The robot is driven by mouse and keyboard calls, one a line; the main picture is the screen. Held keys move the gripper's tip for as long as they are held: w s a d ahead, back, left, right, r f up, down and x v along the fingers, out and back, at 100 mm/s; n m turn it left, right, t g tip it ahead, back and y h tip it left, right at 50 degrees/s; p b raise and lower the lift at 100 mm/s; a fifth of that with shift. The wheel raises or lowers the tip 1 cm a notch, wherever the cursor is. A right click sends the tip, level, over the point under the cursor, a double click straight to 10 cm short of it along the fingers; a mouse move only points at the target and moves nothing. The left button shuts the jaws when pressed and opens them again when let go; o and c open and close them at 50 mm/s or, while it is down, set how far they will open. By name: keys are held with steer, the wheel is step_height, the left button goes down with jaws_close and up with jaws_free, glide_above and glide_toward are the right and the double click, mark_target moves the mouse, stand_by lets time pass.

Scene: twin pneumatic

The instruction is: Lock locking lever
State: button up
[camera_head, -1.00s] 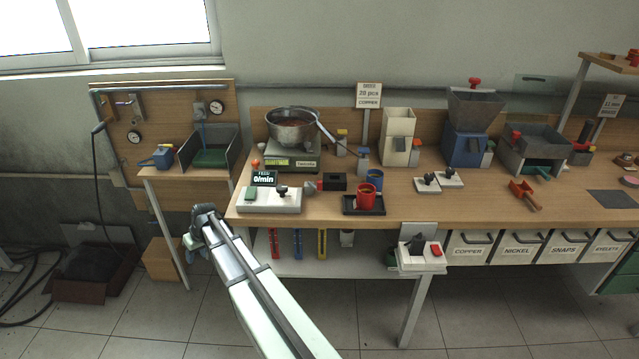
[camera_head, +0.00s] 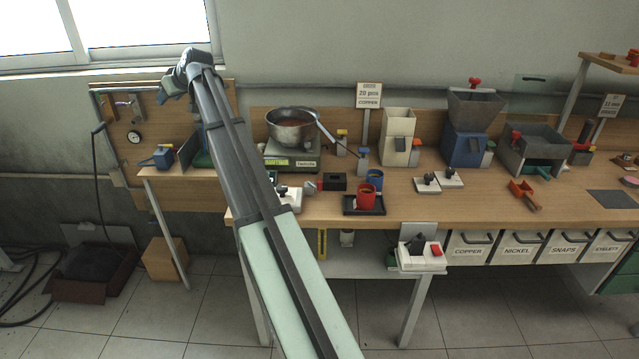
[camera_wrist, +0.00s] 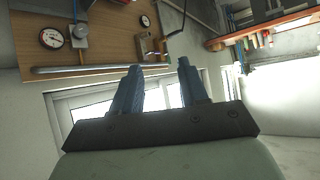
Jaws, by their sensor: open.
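The panel (camera_wrist: 110,25) fills the upper left of the wrist view. A small metal fitting (camera_wrist: 150,46) on it, perhaps the locking lever, appears just beyond the fingertips; its exact position is unclear. In the head view small fittings (camera_head: 128,103) show at the panel's upper left, left of my gripper. I see no contact.
A round gauge (camera_head: 134,137) is on the panel, and a pipe (camera_wrist: 100,69) runs along its edge. A blue tool (camera_head: 158,158) lies on the side table below. My arm crosses the bench's left end, left of the pot (camera_head: 290,130). Air around the gripper looks clear.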

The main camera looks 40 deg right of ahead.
steer(key=s+d+r+n+t, duration=0.1)
steer(key=d+r+t, duration=0.1)
steer(key=r, duration=1)
steer(key=s+d+r+t, duration=0.1)
steer(key=r, duration=1.1)
steer(key=s+d+r, duration=0.4)
steer(key=s+d, duration=0.1)
steer(key=s+d+f, duration=0.7)
steer(key=d+f, duration=0.3)
steer(key=f, duration=0.2)
steer(key=y, duration=0.1)
glide_toward(319, 182)
steer(key=shift+g, duration=0.4)
steer(key=x, duration=1)
steer(key=shift+w+d+r, duration=0.1)
steer(key=shift+w+d, duration=0.1)
